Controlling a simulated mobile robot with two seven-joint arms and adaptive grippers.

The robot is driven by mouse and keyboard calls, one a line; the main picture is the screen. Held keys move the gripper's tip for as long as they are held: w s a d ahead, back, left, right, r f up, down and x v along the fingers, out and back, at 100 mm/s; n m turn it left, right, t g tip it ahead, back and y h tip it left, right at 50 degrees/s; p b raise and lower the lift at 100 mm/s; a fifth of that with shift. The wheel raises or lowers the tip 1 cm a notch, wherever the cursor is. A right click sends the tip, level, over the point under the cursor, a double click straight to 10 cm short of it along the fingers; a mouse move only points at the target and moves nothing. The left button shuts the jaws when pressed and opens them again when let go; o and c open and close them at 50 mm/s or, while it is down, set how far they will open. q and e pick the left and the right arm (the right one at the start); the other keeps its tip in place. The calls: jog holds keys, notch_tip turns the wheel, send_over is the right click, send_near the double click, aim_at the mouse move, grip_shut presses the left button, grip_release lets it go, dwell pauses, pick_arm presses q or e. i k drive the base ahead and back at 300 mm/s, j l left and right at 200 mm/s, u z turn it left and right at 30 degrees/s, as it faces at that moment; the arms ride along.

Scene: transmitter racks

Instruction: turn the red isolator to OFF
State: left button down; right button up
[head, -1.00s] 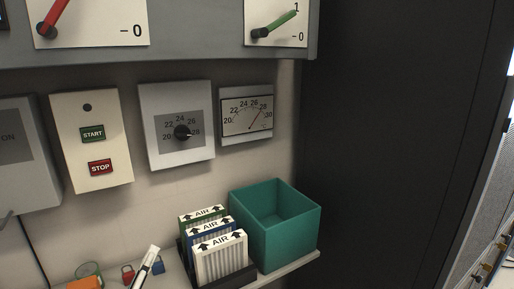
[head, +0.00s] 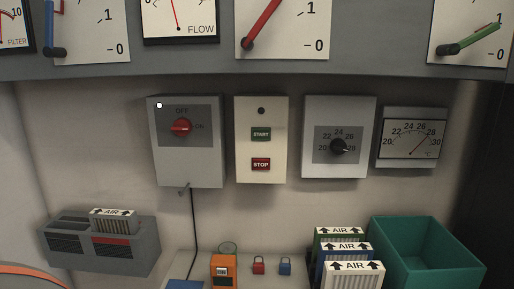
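The red isolator (head: 181,127) is a red rotary knob on a grey wall box (head: 188,165), left of centre in the head view. OFF is printed above the knob and a small label, hard to read but apparently ON, is to its right. The knob's handle looks roughly horizontal, towards the right-hand label, not up at OFF. A small white dot (head: 159,105) shows at the box's upper left corner. Neither of my grippers is in view, and nothing touches the knob.
Right of it are a START/STOP box (head: 261,110), a black dial box (head: 338,107) and a thermometer (head: 412,140). A gauge panel (head: 190,62) overhangs above. Below are a grey filter housing (head: 140,250), small padlocks (head: 258,268), AIR filters (head: 342,248) and a teal bin (head: 432,270).

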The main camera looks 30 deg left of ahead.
aim_at(182, 127)
jog(key=u, duration=1.55)
